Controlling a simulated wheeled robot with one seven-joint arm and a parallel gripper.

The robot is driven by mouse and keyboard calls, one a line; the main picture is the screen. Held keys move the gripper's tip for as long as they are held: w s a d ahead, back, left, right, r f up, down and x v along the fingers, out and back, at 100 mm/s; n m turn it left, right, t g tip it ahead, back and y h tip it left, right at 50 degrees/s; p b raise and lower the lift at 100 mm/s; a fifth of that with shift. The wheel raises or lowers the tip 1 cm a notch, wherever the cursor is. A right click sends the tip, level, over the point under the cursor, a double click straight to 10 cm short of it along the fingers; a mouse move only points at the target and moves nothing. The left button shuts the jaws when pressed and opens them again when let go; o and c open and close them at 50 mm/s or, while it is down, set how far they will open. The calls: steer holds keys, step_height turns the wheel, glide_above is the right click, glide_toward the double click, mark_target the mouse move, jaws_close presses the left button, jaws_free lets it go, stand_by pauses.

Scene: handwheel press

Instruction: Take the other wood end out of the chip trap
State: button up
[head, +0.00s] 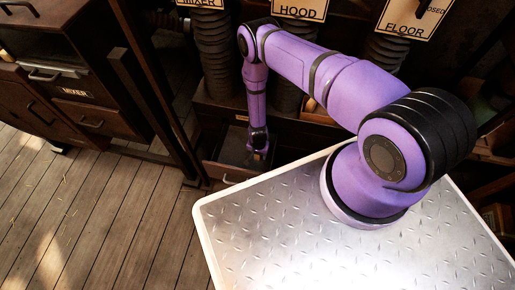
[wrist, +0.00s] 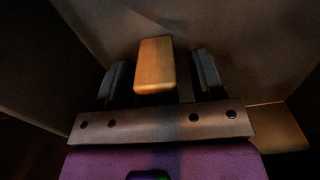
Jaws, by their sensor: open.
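A wood end (wrist: 155,65), a small light-brown block, shows in the wrist view. It stands out between the two fingers of my gripper (wrist: 159,76), with a gap on each side. The gripper is open and the fingers do not visibly touch the block. Dark walls around it look like the inside of the chip trap (head: 228,174), an open drawer-like box low at the machine in the head view. There my gripper (head: 258,154) points down into the box. The wood end is hidden in the head view, and how deep the fingertips reach is unclear.
Ribbed hoses hang behind the arm, under the signs HOOD (head: 300,10) and FLOOR (head: 405,28). The plank floor (head: 80,215) is clear. My metal deck fills the lower right.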

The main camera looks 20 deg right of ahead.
steer(key=shift+f, duration=0.5)
steer(key=c, duration=1)
steer(key=shift+r, duration=0.1)
